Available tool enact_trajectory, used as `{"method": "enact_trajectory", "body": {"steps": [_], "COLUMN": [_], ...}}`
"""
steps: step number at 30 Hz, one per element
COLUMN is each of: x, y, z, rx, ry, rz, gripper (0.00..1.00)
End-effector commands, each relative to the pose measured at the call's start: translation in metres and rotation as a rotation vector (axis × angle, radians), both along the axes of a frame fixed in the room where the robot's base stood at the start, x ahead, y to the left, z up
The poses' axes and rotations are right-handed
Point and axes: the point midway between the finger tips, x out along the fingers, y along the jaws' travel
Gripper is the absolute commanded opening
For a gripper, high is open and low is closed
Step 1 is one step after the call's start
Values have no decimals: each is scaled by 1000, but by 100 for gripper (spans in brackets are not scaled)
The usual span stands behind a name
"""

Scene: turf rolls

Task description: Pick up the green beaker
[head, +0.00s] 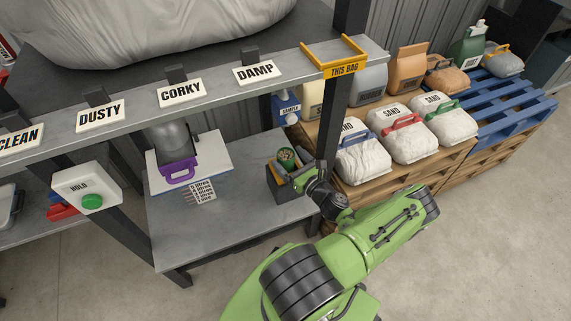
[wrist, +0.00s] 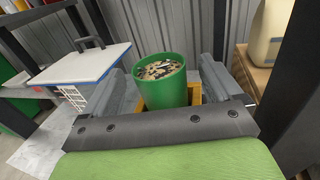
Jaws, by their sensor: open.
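The green beaker (wrist: 164,92) stands upright in the wrist view, filled with a mixed dark and pale grainy content. It lies between the two grey fingers of my gripper (wrist: 163,76), which is open with a finger on either side. Whether either finger touches it I cannot tell. Its lower part is hidden by the gripper body.
A yellow-orange edge (wrist: 194,93) shows behind the beaker. A dark post (head: 332,125) stands close right of my gripper. The labelled shelf (head: 220,87) runs above; sand bags (head: 408,142) lie right.

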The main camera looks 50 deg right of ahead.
Motion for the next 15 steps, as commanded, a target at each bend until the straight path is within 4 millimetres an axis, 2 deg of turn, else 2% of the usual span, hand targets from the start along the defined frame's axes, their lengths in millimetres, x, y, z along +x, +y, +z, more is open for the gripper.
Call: {"method": "enact_trajectory", "body": {"steps": [3, 6, 13, 15], "x": [23, 35, 37, 37], "y": [-6, -10, -11, -11], "z": [-4, -3, -1, -1], "rx": [-3, -2, -1, -1], "ry": [0, 0, 0, 0], "rz": [4, 3, 1, 2], "gripper": [92, 92, 92, 82]}}
